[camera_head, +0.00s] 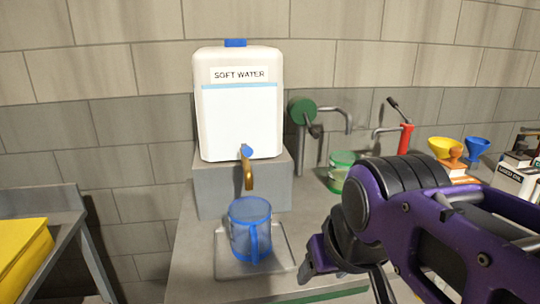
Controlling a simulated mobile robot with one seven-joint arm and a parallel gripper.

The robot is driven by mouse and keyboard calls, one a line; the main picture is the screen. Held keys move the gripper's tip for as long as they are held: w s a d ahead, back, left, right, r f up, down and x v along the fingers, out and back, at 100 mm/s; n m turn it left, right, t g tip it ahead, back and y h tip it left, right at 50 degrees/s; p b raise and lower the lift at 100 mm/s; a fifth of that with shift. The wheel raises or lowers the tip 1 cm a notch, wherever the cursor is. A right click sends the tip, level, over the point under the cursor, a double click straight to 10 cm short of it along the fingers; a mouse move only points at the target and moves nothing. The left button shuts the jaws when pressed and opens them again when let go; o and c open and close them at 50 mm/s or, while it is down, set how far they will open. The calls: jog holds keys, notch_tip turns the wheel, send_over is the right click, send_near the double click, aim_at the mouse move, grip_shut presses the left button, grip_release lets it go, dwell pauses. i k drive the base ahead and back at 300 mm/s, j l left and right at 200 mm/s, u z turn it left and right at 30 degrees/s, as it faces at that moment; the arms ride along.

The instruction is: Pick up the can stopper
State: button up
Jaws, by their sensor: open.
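A blue stopper (235,43) sits on top of a white can (241,120) labelled "SOFT WATER". The can stands upright on a grey block at the back of the counter. My gripper (345,282) is at the lower middle right, on the end of my purple and black arm. It is open, and I see nothing held in it. It is well below, to the right of and nearer than the stopper, and apart from it. Part of the gripper is hidden by its own arm and the frame's bottom edge.
A brass tap (247,172) juts from the can above a blue translucent jug (250,230) on a metal tray (283,262). A yellow object (22,250) lies at left.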

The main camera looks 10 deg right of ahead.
aim_at(451, 163)
jog(key=z, duration=1.45)
jog(key=l+u, duration=0.15)
jog(key=u, duration=0.3)
jog(key=i+l+u, duration=0.1)
jog(key=u, duration=0.35)
jog(key=l+u, duration=0.4)
jog(key=l, duration=0.5)
jog(key=k+l+u, duration=0.15)
jog(key=l, duration=0.7)
jog(key=l+z, duration=0.1)
jog(key=l, duration=0.85)
jog(key=i+l+z, duration=0.25)
jog(key=l, duration=0.15)
jog(key=k, duration=0.05)
